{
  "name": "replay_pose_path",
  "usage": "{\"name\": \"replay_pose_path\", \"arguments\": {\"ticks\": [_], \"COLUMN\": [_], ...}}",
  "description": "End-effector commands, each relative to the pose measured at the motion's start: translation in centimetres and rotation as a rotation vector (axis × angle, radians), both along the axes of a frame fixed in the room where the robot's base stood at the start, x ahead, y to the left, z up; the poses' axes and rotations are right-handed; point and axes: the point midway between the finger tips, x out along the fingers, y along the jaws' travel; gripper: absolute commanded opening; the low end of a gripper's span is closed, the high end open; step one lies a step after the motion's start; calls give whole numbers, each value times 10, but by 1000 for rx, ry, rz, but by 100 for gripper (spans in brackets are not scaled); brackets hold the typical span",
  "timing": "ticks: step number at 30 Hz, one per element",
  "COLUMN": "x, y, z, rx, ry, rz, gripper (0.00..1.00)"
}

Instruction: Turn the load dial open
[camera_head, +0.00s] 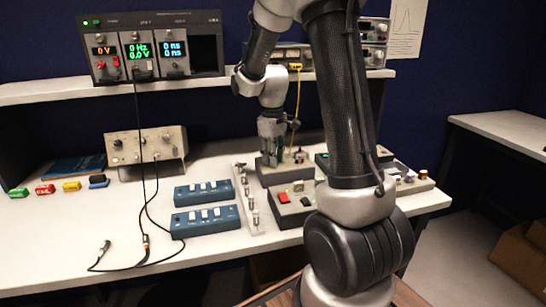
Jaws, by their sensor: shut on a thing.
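My gripper (272,153) points down over the left part of a dark grey box (284,175) on the bench. Its fingers are shut on the load dial at the top of this box. The dial is small here and mostly hidden by the fingers, so its turn angle cannot be read. A small metal post with a red part (299,156) stands on the same box just right of the fingers.
A grey box with a red button (284,197) sits in front. Blue switch boxes (205,219) and a pale strip with metal fittings (247,200) lie to the left. My arm covers the right side. A yellow cable (297,100) hangs close behind the gripper. Black leads (145,215) lie at left.

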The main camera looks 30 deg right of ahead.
Motion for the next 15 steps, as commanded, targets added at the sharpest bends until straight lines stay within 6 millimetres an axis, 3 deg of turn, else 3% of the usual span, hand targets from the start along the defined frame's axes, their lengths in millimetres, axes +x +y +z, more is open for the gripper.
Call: {"name": "replay_pose_path", "arguments": {"ticks": [1, 4, 15], "x": [1, 1, 1], "y": [0, 0, 0], "z": [1, 1, 5], "rx": [-1, -1, 0], "ry": [-4, -3, -2], "rz": [1, 1, 0], "gripper": [30, 47, 47]}}
